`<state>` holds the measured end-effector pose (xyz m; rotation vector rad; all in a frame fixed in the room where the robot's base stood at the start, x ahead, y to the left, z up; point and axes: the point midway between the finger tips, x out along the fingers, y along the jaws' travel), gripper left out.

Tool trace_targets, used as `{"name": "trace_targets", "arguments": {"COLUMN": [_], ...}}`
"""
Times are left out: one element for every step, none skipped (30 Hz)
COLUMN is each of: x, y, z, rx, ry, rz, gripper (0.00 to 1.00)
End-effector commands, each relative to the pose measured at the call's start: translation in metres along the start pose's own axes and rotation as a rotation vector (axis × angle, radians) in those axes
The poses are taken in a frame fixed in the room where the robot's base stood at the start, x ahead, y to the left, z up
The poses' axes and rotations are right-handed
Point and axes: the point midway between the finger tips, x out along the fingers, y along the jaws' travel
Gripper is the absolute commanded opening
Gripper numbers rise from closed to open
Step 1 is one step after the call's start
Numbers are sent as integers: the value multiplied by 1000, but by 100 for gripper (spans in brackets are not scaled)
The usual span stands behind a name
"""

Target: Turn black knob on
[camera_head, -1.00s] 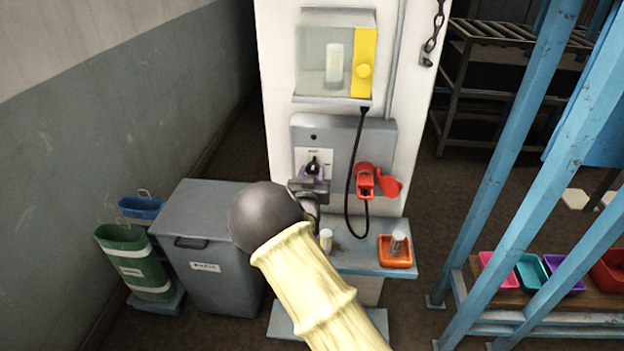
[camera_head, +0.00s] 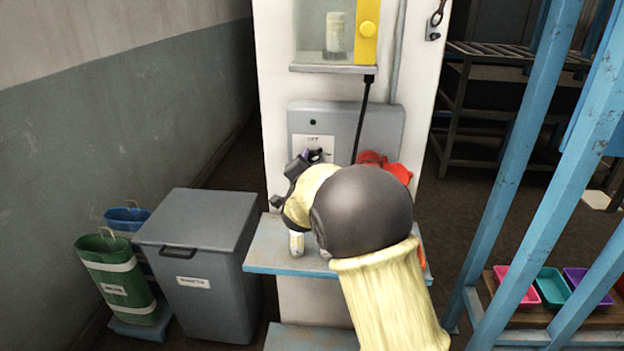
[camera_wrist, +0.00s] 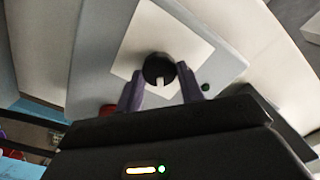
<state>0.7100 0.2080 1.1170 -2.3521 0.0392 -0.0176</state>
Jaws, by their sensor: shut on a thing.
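The black knob (camera_wrist: 158,68) sits on a white square label on the grey wall panel (camera_head: 365,122). In the wrist view my gripper's two purple fingers (camera_wrist: 161,86) are on either side of the knob, shut on it. A pale mark on the knob points toward my gripper. In the head view the knob (camera_head: 315,155) is small and partly hidden by my gripper (camera_head: 306,158). The label above it seems to read "OFF", in small print.
A yellow-sided clear box (camera_head: 367,32) hangs above the panel, with a black cable below it. A red fitting (camera_head: 398,172) is right of the knob, partly behind my arm. A blue shelf (camera_head: 268,258) below holds a small white container (camera_head: 296,243). A grey bin (camera_head: 205,230) stands left.

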Motion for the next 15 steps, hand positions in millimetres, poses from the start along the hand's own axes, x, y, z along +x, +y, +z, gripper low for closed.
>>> {"name": "trace_targets", "arguments": {"x": [0, 0, 0, 0, 0, 0, 0, 0, 0, 0, 0, 0, 0, 0, 0], "y": [6, 7, 7, 7, 7, 7, 7, 7, 7, 7, 7, 7, 7, 6, 6], "z": [6, 6, 6, 6, 6, 6, 6, 6, 6, 6, 6, 5, 5, 6, 5], "rx": [45, 70, 106, 134, 161, 199, 225, 254, 292, 318, 345, 378, 403, 427, 456], "ry": [0, 0, -1, 0, 0, -1, 0, 0, -1, -1, -1, 0, -1, -2, -2], "rz": [0, 0, 0, 0, 1, 0, 0, 0, 1, 1, 0, 1, 1, 1, 1], "gripper": [15, 15, 15, 15, 15, 15, 15, 15, 15, 15, 15, 15, 15, 15, 15]}}
